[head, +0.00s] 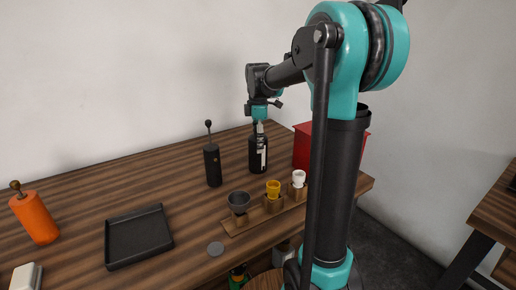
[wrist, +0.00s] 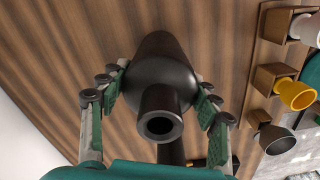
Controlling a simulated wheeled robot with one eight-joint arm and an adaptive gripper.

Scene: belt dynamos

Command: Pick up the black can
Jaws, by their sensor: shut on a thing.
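The black can (head: 258,157) is bottle-shaped, with a narrow neck and a white label. It stands upright at the back of the wooden table. My gripper (head: 260,124) is above it, pointing down around its top. In the wrist view the can (wrist: 162,82) lies between my two green-padded fingers (wrist: 160,76), its open mouth facing the camera. The fingers are shut on its shoulder, one on each side. I cannot tell whether its base touches the table.
A dark mill (head: 212,166) with a knob stands left of the can. A red box (head: 302,146) is to its right. A wooden rack (head: 240,226) with several cups is in front. A black tray (head: 138,238) and an orange mill (head: 36,217) are at left.

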